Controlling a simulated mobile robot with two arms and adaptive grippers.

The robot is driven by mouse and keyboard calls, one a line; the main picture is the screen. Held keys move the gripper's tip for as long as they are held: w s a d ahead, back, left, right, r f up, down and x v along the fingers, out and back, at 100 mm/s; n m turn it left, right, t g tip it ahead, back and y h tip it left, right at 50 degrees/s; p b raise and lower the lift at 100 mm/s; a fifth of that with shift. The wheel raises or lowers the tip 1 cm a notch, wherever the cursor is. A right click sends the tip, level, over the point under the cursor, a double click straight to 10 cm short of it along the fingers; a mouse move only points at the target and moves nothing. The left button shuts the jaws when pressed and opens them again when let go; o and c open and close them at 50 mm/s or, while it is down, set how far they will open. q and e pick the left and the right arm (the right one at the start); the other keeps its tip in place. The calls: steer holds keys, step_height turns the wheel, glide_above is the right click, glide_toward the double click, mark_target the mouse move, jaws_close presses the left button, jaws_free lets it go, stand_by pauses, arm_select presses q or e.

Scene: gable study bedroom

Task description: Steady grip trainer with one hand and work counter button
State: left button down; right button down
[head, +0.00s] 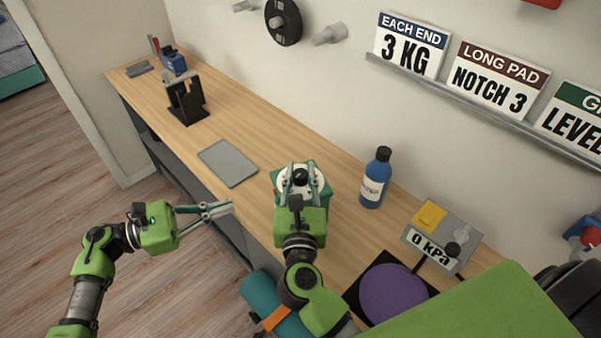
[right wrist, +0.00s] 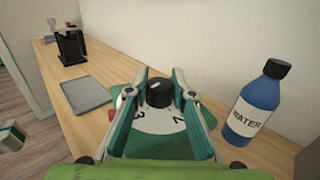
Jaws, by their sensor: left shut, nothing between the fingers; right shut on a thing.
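A teal box (head: 318,172) with a white numbered dial (right wrist: 160,121) and a black knob (right wrist: 159,92) stands on the wooden bench. My right gripper (head: 299,174) is shut on the knob from above; it also shows in the right wrist view (right wrist: 160,85). A small red part (right wrist: 129,91) shows at the box's left side. My left gripper (head: 229,208) is shut and empty at the bench's front edge, apart from the box. A black stand (head: 187,100) and a small blue item (head: 173,62) stand farther back. I cannot tell which thing is the grip trainer or its counter button.
A grey flat pad (head: 228,162) lies left of the box. A blue water bottle (head: 375,178) stands to its right. A 0 kPa gauge unit (head: 430,217) and a purple disc (head: 393,293) are nearer. Sign cards (head: 498,78) line the wall ledge.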

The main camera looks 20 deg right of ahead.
stand_by(0.8)
arm_select(q)
steer(key=n+t, duration=0.5)
steer(key=n+t+y, duration=0.1)
steer(key=n+t, duration=0.3)
steer(key=n, duration=0.1)
steer(key=a+n+t+y, duration=0.1)
steer(key=n+t, duration=0.4)
steer(key=shift+s+f+t, duration=0.1)
steer(key=shift+s+t, duration=0.2)
steer(key=shift+s, duration=0.05)
steer(key=shift+d, duration=0.15)
steer(key=d, duration=0.8)
steer(key=shift+d, duration=0.3)
steer(key=shift+d, duration=0.1)
stand_by(0.4)
steer(key=shift+d, duration=0.3)
